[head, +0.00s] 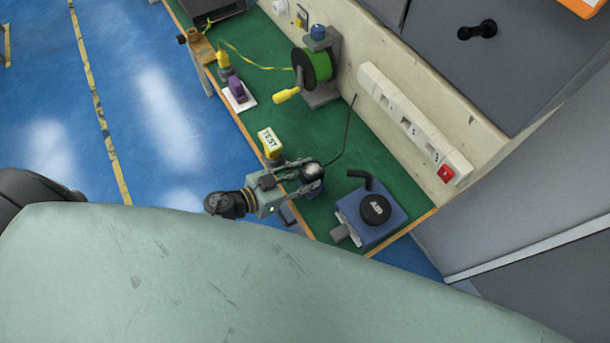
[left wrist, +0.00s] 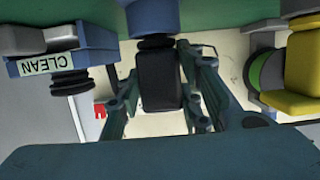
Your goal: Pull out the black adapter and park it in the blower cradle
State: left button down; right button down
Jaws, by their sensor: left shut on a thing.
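My left gripper (head: 300,184) is over the green bench near its front edge. In the left wrist view its fingers (left wrist: 162,112) are shut on the black adapter (left wrist: 160,78), one on each side. The adapter's upper end in that picture meets a round blue body (left wrist: 152,17); I cannot tell how far it is seated. In the head view the gripper largely hides the adapter. A blue block with a round black cap (head: 374,209), apparently the blower unit, stands to the right. In the left wrist view a blue block labelled CLEAN (left wrist: 95,40) has a black ribbed part. My right gripper is not in view.
A yellow TEST unit (head: 269,143) stands just behind the gripper. A green reel (head: 317,66) and a white socket strip (head: 410,117) are farther back. A black cable (head: 344,133) runs from the gripper area toward the wall.

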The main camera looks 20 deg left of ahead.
pick_arm(q)
jog(key=shift+f, duration=0.15)
jog(key=c, duration=1.1)
grip_release()
jog(key=v, duration=1.2)
